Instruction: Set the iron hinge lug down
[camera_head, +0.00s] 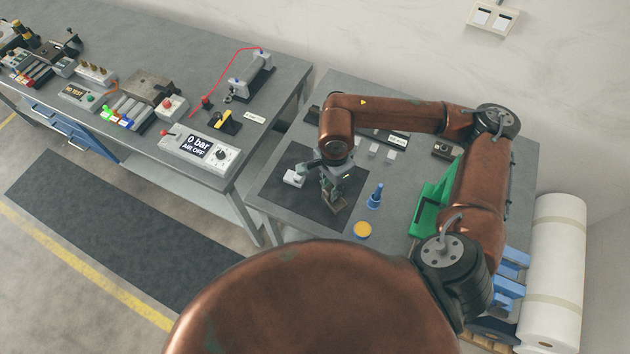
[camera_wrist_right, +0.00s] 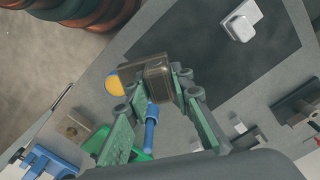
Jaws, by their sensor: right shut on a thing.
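My right gripper (camera_head: 334,192) is shut on the iron hinge lug (camera_head: 336,205), a brown-grey metal block. In the right wrist view, the lug (camera_wrist_right: 156,76) sits between the two green fingers of the gripper (camera_wrist_right: 152,88). In the head view the gripper points down over the right part of the dark mat (camera_head: 290,195) on the right-hand table. Whether the lug touches the mat cannot be told. My left gripper is not in view.
A white-grey block (camera_head: 293,178) lies on the mat, left of my gripper. A green stand (camera_head: 430,208) is further right. The mat's near left part is bare.

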